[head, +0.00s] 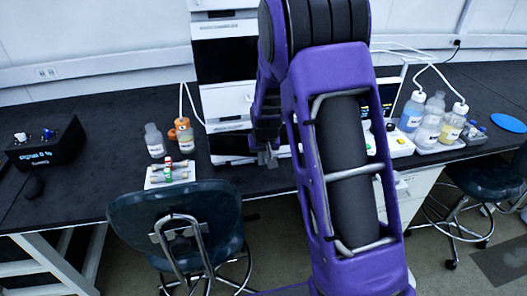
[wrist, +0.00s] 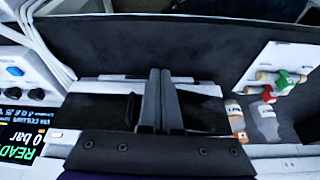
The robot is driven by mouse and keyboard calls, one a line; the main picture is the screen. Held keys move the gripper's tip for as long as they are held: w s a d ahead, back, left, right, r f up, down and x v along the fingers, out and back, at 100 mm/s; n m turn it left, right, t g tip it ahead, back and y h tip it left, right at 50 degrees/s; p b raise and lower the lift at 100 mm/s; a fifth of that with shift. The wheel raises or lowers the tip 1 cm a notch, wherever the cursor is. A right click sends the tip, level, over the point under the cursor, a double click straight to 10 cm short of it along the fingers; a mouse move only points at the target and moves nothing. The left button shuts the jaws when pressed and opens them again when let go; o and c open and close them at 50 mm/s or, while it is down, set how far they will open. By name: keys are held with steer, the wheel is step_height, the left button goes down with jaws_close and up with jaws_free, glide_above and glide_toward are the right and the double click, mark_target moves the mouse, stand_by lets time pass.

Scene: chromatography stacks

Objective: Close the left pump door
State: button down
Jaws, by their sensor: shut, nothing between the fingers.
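The left pump's white stack (head: 226,102) stands on the black bench, partly hidden behind my purple arm. Its lowest part shows a dark front or recess (head: 228,143); I cannot tell clearly how far the door stands open. In the wrist view, a pale edge (wrist: 100,88) borders dark areas on both sides of the fingers, possibly the pump door or bay. My gripper (head: 267,157) is low in front of the stack near the bench's front edge. In the wrist view my gripper (wrist: 160,75) has its fingers together with nothing between them. Contact with the door cannot be told.
A white rack (head: 168,176) with capped vials lies left of the stack, with bottles (head: 154,140) behind it. A dark chair (head: 180,222) stands before the bench. A lit display (wrist: 22,140) is at the wrist view's left. A bottle tray (head: 440,146) stands at right.

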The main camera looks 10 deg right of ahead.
steer(key=shift+w+d+f, duration=0.1)
steer(key=shift+w+f, duration=0.15)
steer(key=shift+w, duration=0.5)
steer(key=shift+w+d+f, duration=0.1)
steer(key=shift+w+f, duration=0.1)
steer(key=shift+w, duration=0.55)
steer(key=shift+w+f, duration=0.25)
steer(key=shift+w, duration=0.5)
steer(key=w+d+n, duration=0.1)
steer(key=w+n+b, duration=0.1)
steer(key=w, duration=0.1)
steer(key=w+d+n+y+b, duration=0.1)
steer(key=w, duration=0.1)
steer(key=shift+d, duration=0.3)
